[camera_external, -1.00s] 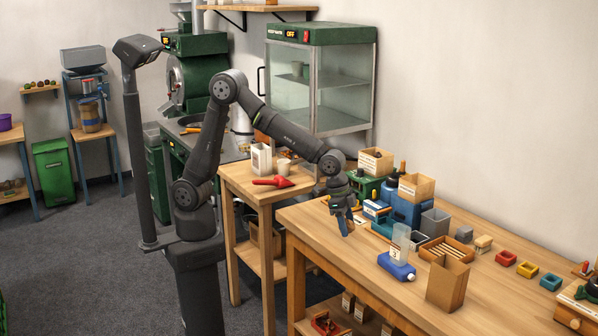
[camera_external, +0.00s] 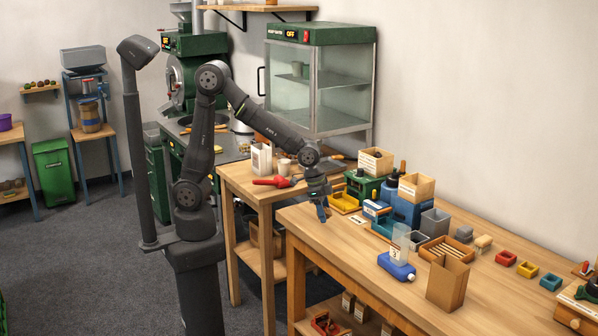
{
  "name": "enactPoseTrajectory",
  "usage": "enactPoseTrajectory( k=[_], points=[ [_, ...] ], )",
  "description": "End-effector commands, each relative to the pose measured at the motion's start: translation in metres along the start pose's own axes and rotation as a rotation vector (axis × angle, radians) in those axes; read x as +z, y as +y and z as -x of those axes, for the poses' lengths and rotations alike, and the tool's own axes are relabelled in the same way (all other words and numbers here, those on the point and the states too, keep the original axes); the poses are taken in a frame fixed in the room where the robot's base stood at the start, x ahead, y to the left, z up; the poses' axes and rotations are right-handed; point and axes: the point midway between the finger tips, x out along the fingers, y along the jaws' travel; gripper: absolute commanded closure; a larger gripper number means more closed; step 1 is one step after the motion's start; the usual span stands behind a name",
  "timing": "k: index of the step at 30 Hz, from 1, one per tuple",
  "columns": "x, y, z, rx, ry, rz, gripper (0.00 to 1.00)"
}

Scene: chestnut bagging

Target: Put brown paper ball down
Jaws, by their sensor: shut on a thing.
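My gripper (camera_external: 323,212) points down over the left end of the wooden workbench (camera_external: 335,248), near its back-left corner. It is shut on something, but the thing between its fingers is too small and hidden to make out. I cannot pick out the brown paper ball for certain in this view. I cannot tell whether the fingertips touch the bench top.
A yellow tray (camera_external: 346,201) lies just right of my gripper. A smaller table with a red scoop (camera_external: 272,181) is left. The bench's front-left is clear.

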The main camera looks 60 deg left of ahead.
Motion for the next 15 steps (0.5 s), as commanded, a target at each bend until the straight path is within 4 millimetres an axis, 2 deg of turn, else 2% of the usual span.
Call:
enactPoseTrajectory(
  k=[1,3,7,11,15],
  points=[
    [-0.001,-0.013,-0.009,0.000,-0.003,0.008,0.70],
    [-0.003,-0.028,-0.019,0.000,-0.003,0.005,0.70],
    [-0.006,-0.050,-0.034,0.000,-0.001,0.004,0.70],
    [-0.008,-0.061,-0.041,0.000,0.000,0.001,0.70],
    [-0.006,-0.063,-0.049,0.001,0.000,-0.001,0.70]
  ],
)
